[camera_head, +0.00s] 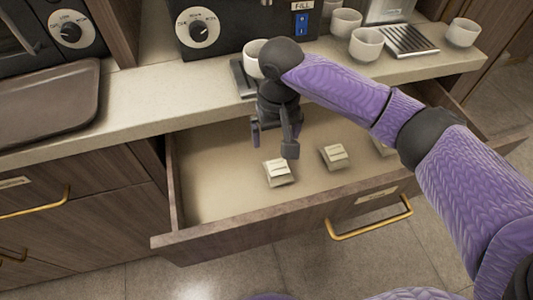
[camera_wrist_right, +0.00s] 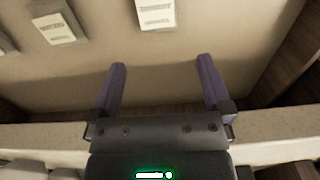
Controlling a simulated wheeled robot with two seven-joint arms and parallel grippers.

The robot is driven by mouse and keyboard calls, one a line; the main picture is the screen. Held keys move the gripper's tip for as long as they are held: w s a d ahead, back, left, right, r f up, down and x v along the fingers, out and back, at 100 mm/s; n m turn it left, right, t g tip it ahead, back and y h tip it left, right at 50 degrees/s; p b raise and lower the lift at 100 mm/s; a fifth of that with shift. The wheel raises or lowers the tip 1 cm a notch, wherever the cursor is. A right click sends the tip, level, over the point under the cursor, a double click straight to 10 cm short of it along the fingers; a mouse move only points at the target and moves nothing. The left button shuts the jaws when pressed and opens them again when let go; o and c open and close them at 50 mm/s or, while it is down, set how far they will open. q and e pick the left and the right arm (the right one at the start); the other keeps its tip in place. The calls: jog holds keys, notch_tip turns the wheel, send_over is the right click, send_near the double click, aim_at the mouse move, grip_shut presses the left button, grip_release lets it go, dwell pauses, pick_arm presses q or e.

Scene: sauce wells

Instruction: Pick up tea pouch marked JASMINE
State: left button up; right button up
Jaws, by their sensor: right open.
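Several small pale tea pouches lie in the open drawer. In the head view one pouch (camera_head: 278,172) is nearest my right gripper, a second pouch (camera_head: 334,156) lies to its right, and a third (camera_head: 384,148) is partly hidden by my right arm. Their markings are too small to read, so I cannot tell which is JASMINE. My right gripper (camera_head: 274,138) is open and empty above the drawer, behind the nearest pouch. In the right wrist view the open fingers (camera_wrist_right: 160,66) are apart from a pouch (camera_wrist_right: 155,14) at the top edge; another pouch (camera_wrist_right: 54,28) lies left. My left gripper is out of view.
The drawer (camera_head: 215,190) has a wooden front with a brass handle (camera_head: 370,222). The counter (camera_head: 140,103) above its back holds white cups (camera_head: 366,45), a slotted tray (camera_head: 410,41), a machine and a brown tray (camera_head: 50,100). The drawer's left floor is bare.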

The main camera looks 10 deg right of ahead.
aim_at(277, 164)
jog(key=shift+f, duration=0.55)
jog(key=f+b, duration=0.2)
jog(key=f, duration=0.1)
jog(key=f+b, duration=0.2)
jog(key=f, duration=0.1)
jog(key=s+f+b, duration=0.1)
jog(key=f+b, duration=0.1)
jog(key=f, duration=0.1)
jog(key=shift+s+d, duration=0.1)
jog(key=shift+d, duration=0.05)
jog(key=shift+r, duration=0.15)
jog(key=shift+c, duration=0.7)
jog(key=c, duration=0.7)
jog(key=shift+c, duration=1)
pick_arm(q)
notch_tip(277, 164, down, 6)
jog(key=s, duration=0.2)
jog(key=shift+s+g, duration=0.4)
pick_arm(e)
jog(key=shift+r, duration=0.1)
